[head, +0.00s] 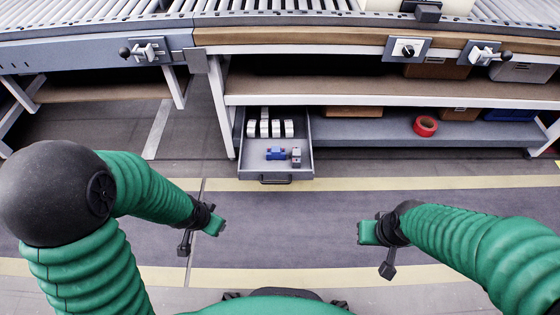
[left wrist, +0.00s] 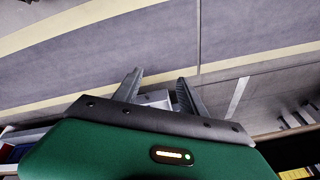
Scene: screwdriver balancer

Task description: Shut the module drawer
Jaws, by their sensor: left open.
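The module drawer (head: 308,160) is pulled out below the bench in the head view, its dark handle (head: 275,181) at the front. Several white blocks lie at its back, and a blue and grey module (head: 283,154) lies nearer the front. My left gripper (head: 213,226) is in front of the drawer and to its left, apart from it. In the left wrist view its two dark fingers (left wrist: 160,85) are spread, with a pale grey surface, perhaps the drawer, showing behind them. My right gripper (head: 366,232) is to the drawer's right, also apart; its fingers are not clear.
The bench's lower shelf (head: 375,132) holds a red tape roll (head: 425,126) and a blue bin (head: 510,115). A white bench leg (head: 221,110) stands just left of the drawer. The floor (head: 290,210) between my grippers and the drawer is clear.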

